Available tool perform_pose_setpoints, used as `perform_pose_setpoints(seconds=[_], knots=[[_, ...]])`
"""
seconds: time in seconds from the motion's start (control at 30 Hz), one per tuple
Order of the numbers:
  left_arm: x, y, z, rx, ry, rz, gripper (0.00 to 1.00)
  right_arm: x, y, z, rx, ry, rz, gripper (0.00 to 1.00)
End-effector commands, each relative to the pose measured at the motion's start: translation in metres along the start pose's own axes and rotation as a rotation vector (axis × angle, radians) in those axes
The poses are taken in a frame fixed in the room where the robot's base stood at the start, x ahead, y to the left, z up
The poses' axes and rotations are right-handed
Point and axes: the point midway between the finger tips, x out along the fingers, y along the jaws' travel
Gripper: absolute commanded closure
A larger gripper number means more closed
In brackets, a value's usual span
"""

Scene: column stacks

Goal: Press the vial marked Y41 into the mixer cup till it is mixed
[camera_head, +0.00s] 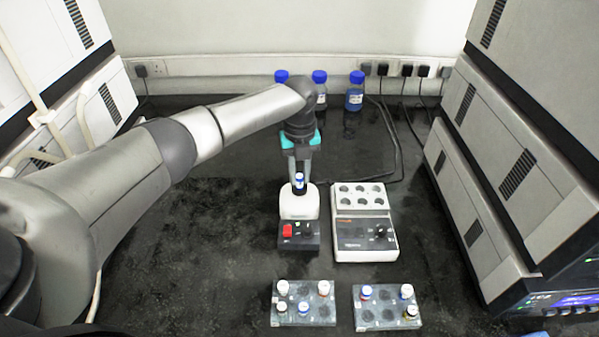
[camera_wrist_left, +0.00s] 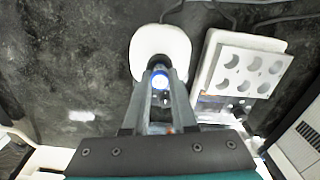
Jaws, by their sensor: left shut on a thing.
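The mixer (camera_head: 299,206) stands mid-table, with a white rounded top and a dark base carrying a red switch (camera_head: 287,231). Its white top also shows in the left wrist view (camera_wrist_left: 160,36). My left gripper (camera_head: 299,177) points down over the mixer, its fingers shut on a small vial (camera_head: 299,184) with a blue and white top. The vial is upright over the mixer's top; its cap shows between the fingers in the left wrist view (camera_wrist_left: 160,81). The cup is hidden, so I cannot tell how firmly the vial sits in it. No Y41 mark is readable. My right gripper is not in view.
A white block heater (camera_head: 364,248) with round wells stands close right of the mixer. Two vial racks, left (camera_head: 303,314) and right (camera_head: 388,321), hold several vials in front. Blue-capped bottles (camera_head: 355,97) and cables lie behind. Instrument stacks flank both sides.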

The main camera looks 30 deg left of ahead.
Motion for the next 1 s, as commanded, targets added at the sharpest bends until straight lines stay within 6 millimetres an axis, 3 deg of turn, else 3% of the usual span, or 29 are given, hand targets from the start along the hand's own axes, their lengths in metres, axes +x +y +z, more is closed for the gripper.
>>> perform_pose_setpoints(seconds=[1.0], knots=[[0.0072, 0.0001, 0.0, 0.0, 0.0, 0.0, 1.0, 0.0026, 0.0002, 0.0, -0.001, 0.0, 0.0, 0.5]])
